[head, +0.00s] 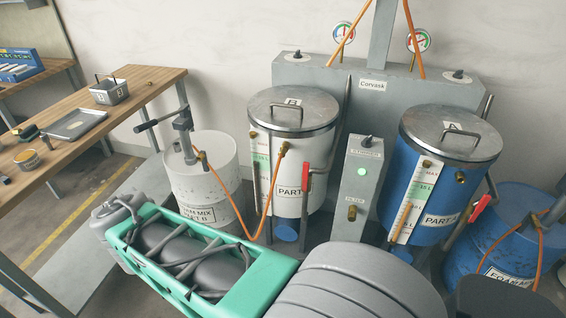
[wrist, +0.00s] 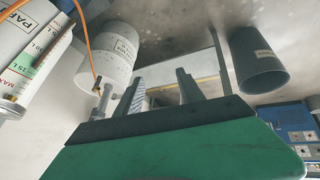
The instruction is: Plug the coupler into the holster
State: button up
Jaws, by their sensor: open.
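My gripper (wrist: 160,88) shows in the wrist view with its two dark fingers apart and nothing between them. In the head view its fingers cannot be made out. An orange hose (head: 243,235) hangs in a loop from the pump on the white drum (head: 199,180) and rises to a fitting (head: 285,148), perhaps the coupler, at the front of the white Part B tank (head: 293,180). That fitting looks joined to the tank, apart from my gripper. A second orange hose (head: 484,262) hangs by the blue drum at right. I cannot tell which part is the holster.
A grey control box (head: 361,180) with a lit green button and a brass port stands between the tanks. The blue Part A tank (head: 437,185) is at right. A wooden bench (head: 95,120) with trays is at left. A dark bin (wrist: 258,62) shows in the wrist view.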

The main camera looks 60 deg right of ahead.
jog(key=d+f+h+b, duration=0.4)
jog(key=d, duration=0.9)
jog(key=n+g+h+b, duration=0.3)
jog(key=h+b, duration=0.7)
jog(key=h, duration=0.1)
send_near(281, 154)
jog(key=shift+s+d+f, duration=0.15)
jog(key=shift+d+f, duration=0.1)
jog(key=shift+d, duration=0.2)
jog(key=d, duration=0.3)
jog(key=w+d+p, duration=0.1)
jog(key=d, duration=0.5)
jog(key=shift+w+p, duration=0.25)
jog(key=shift+p, duration=0.15)
jog(key=shift+c, duration=0.5)
